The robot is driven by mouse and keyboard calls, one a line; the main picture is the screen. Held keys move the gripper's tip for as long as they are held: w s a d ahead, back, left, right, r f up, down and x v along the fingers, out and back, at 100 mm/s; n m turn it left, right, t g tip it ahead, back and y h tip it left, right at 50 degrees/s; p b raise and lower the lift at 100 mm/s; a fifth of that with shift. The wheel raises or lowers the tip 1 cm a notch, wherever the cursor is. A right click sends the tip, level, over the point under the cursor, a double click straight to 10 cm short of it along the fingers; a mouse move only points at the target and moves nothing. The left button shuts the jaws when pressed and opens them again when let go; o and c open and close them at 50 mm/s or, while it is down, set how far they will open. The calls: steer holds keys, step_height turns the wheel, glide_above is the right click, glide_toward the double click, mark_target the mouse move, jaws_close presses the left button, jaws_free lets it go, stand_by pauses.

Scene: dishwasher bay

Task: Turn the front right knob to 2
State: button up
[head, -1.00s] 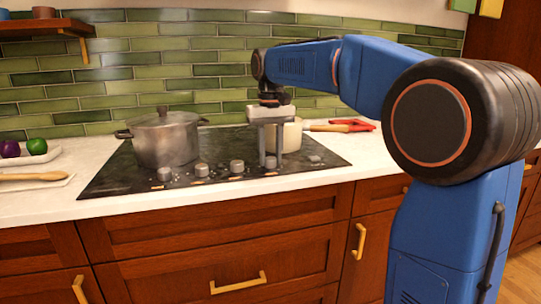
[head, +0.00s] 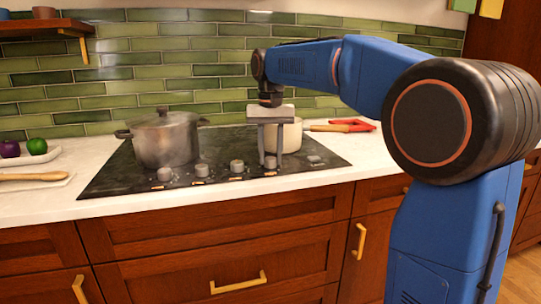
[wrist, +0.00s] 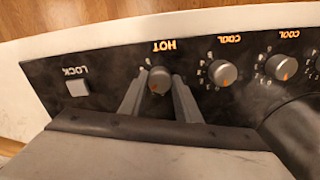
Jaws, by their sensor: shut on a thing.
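A row of grey knobs runs along the front of the black cooktop (head: 110,180). My gripper (head: 270,162) points down at the rightmost knob of the row. In the wrist view, which is upside down, my gripper (wrist: 157,82) has one finger on each side of this knob (wrist: 159,79) and is shut on it. An orange pointer mark shows on the knob, and the label by it reads HOT. The scale numbers are too small to read. In the head view the fingers largely hide this knob.
The neighbouring knobs (wrist: 222,73) (wrist: 281,67) have labels reading COOL. A LOCK button (wrist: 77,88) lies beside the held knob. A lidded steel pot (head: 166,140) stands at the cooktop's left, and a light pan (head: 291,134) stands behind my gripper. Red-handled items (head: 352,126) lie to the right.

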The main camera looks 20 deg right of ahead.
mark_target(271, 158)
steer(key=o, duration=1)
steer(key=shift+o, duration=0.2)
step_height(271, 158, up, 18)
steer(key=shift+f, duration=0.25)
